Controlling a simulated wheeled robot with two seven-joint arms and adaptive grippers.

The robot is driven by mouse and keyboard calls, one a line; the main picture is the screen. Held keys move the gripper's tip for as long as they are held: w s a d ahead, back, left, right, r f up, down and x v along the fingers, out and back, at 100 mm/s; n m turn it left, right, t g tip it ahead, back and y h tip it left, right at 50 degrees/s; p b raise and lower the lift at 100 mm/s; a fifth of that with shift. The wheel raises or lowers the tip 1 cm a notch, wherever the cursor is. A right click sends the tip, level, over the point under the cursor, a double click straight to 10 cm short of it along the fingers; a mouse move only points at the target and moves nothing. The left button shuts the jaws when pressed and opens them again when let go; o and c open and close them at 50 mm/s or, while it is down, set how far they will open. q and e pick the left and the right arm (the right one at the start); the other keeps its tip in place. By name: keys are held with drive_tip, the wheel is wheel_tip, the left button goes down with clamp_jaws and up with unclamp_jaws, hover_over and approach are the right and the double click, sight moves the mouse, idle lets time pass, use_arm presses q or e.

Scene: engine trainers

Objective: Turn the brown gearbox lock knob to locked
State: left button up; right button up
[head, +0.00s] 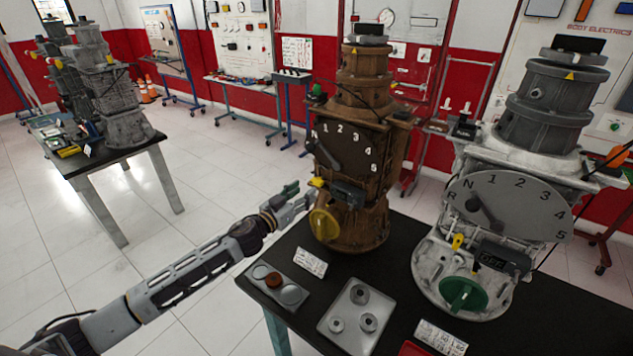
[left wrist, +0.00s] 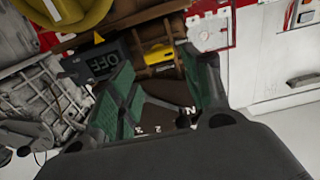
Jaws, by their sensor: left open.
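The brown gearbox (head: 365,85) stands on the black table, with a numbered dial (head: 343,150) and grey pointer. Low on its front is a round yellow knob (head: 324,223); it also shows upside down at the top left of the left wrist view (left wrist: 85,14), with a white mark. Above it are a small yellow lever (head: 318,183) and a dark display (head: 347,193) reading OFF in the left wrist view. My left gripper (head: 297,200) is open and empty, just left of the gearbox front, near lever and knob. I cannot see it touching either. My right gripper is out of view.
A grey gearbox (head: 545,110) with a green knob (head: 463,294) stands to the right. Grey trays (head: 359,318) and label cards (head: 311,262) lie on the table (head: 395,270) in front. Open floor lies left of the table.

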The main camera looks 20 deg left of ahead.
sight(315, 183)
use_arm(q)
drive_tip(key=shift+p+x, duration=0.55)
drive_tip(key=shift+x, duration=3.45)
drive_tip(key=shift+f, duration=0.1)
drive_tip(key=shift+c, duration=0.2)
drive_tip(key=c, duration=0.7)
